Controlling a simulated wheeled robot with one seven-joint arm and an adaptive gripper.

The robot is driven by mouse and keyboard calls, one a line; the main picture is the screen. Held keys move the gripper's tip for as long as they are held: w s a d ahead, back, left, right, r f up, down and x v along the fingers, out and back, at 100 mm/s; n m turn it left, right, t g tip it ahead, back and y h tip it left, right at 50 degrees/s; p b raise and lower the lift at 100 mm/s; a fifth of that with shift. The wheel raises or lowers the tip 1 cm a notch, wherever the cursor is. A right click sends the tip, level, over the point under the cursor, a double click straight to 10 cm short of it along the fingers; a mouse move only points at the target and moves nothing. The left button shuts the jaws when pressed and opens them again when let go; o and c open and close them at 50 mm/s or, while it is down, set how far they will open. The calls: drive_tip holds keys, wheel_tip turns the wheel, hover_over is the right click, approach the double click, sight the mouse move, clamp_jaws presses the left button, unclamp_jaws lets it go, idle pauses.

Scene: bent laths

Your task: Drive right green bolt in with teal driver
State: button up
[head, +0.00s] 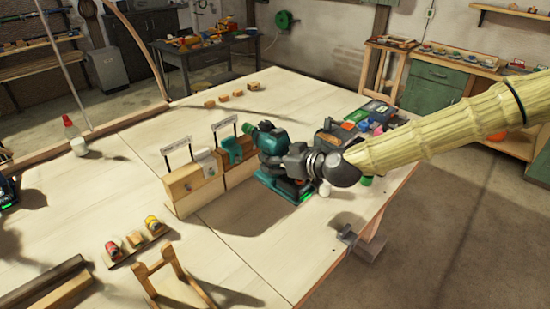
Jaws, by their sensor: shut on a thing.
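The teal driver (268,139) is upright near the middle of the table, with its dark and teal base (282,185) low at the tabletop. My gripper (292,160) is shut on it from the right and hides part of its body. I cannot tell whether the base touches the table. Left of the driver stand wooden blocks (187,195) with a grey piece (204,161) and a teal-green piece (232,150) on them. The driver's front end is close to the teal-green piece; contact is unclear. No green bolt can be made out at this size.
Two small signs (177,143) stand behind the blocks. A dark case and colourful bins (372,115) lie behind my gripper. Red and yellow rolls (112,250) sit at front left, near a wooden frame (172,280). A clamp (347,236) grips the right edge.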

sight(275, 176)
drive_tip(key=shift+w+f+b, duration=0.35)
drive_tip(key=shift+w+f, duration=0.05)
drive_tip(key=shift+f, duration=0.25)
drive_tip(key=shift+s+f+b, duration=0.15)
drive_tip(key=shift+s+b, duration=0.3)
drive_tip(key=shift+b, duration=0.25)
drive_tip(key=f, duration=0.1)
drive_tip(key=f+b, duration=0.1)
drive_tip(key=b, duration=0.1)
drive_tip(key=shift+w+f, duration=0.25)
drive_tip(key=shift+f, duration=0.15)
drive_tip(key=f+b, duration=0.2)
drive_tip(key=b, duration=0.1)
drive_tip(key=shift+s+f, duration=0.15)
drive_tip(key=shift+s, duration=0.05)
wheel_tip(275, 176, down, 3)
drive_tip(key=b, duration=0.3)
drive_tip(key=shift+w+f, duration=0.1)
drive_tip(key=shift+f, duration=0.1)
